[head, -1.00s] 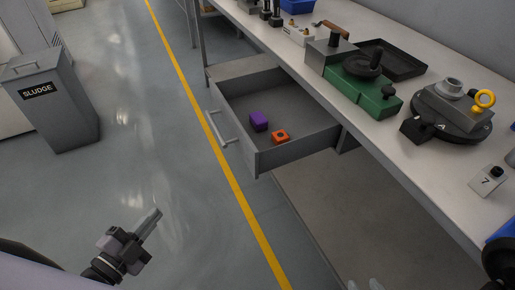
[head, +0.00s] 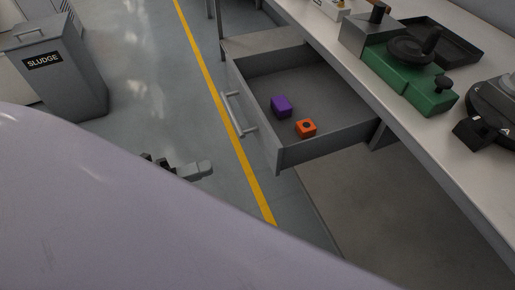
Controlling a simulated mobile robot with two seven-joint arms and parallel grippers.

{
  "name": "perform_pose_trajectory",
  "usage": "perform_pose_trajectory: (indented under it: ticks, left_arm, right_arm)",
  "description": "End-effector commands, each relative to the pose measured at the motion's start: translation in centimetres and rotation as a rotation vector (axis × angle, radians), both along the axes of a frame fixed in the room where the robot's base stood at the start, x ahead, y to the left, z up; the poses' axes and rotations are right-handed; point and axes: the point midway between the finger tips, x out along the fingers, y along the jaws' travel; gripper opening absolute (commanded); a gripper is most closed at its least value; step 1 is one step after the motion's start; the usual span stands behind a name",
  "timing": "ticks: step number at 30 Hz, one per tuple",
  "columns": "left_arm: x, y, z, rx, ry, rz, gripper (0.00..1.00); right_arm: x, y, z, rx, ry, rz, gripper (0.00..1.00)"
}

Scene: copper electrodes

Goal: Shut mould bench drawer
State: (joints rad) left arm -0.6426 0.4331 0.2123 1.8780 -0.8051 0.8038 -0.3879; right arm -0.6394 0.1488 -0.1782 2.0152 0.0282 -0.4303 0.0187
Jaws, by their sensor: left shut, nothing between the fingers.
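The mould bench drawer (head: 258,129) stands open, pulled out from under the bench top. Its bar handle (head: 238,115) is on the front panel, facing left. A purple block (head: 281,106) and an orange block (head: 306,128) with a dark hole lie inside on the drawer floor. My left gripper (head: 207,168) is shut and empty, below and left of the drawer front, apart from it. My pale arm hides much of the gripper and the lower left of the view. My right gripper is not in view.
The bench top (head: 446,175) carries a green vise (head: 405,77), a black tray (head: 446,46) and a dark round fixture (head: 491,112). A grey SLUDGE bin (head: 67,85) stands at the left. The floor between the bin and drawer is clear, with a yellow line (head: 208,72).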

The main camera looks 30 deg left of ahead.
Motion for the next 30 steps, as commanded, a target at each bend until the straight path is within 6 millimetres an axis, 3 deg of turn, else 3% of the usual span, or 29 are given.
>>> perform_pose_trajectory:
  ticks: [18, 30]
  left_arm:
    - [8.3, -7.0, 0.2, -0.003, -0.001, 0.002, 0.00]
    - [9.7, -8.3, 0.0, -0.002, 0.002, 0.002, 0.00]
  right_arm:
    - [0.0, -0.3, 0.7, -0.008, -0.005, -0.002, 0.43]
    - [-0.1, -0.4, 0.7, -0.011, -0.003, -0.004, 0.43]
